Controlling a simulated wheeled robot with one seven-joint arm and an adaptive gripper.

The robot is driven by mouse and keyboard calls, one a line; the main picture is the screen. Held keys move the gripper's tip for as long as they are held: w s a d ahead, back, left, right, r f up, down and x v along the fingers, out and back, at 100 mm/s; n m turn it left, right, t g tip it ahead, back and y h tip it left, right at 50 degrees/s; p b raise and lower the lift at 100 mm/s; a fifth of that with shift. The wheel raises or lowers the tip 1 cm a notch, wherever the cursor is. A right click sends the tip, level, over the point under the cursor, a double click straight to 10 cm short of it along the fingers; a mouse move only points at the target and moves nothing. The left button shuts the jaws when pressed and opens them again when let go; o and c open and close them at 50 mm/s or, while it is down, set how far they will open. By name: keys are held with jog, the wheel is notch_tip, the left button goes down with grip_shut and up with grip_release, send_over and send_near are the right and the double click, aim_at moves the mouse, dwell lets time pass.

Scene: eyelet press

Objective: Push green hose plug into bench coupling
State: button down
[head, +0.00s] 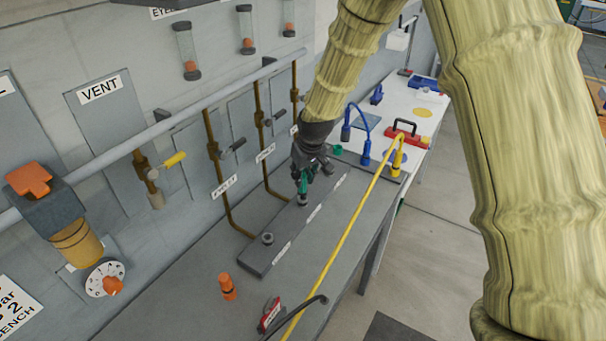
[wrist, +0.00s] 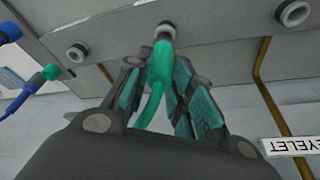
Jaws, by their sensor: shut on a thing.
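My gripper (head: 306,176) is shut on the green hose plug (head: 303,186) above the dark coupling bar on the bench. The plug points down, its lower end at the bench coupling (head: 303,200). In the wrist view the green plug (wrist: 162,60) sits between my teal-padded fingers (wrist: 160,88), and its tip meets the grey ring of the coupling (wrist: 166,32). I cannot tell how deep the tip is. A short green hose curves back from the plug between the fingers.
Another coupling (head: 267,238) stands nearer on the bar. A yellow hose (head: 345,220) runs along the bench to the right. Blue plugs (head: 366,152) stand behind. Pipes and valves line the wall at left.

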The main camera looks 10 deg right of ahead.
jog(key=shift+f+b, duration=0.45)
jog(key=shift+f, duration=0.7)
dwell(0.4)
jog(key=c, duration=1.2)
grip_release()
jog(key=shift+o, duration=0.2)
jog(key=shift+r, duration=0.1)
jog(key=shift+r+p, duration=1.55)
jog(key=shift+r, duration=0.9)
jog(key=shift+f, duration=0.1)
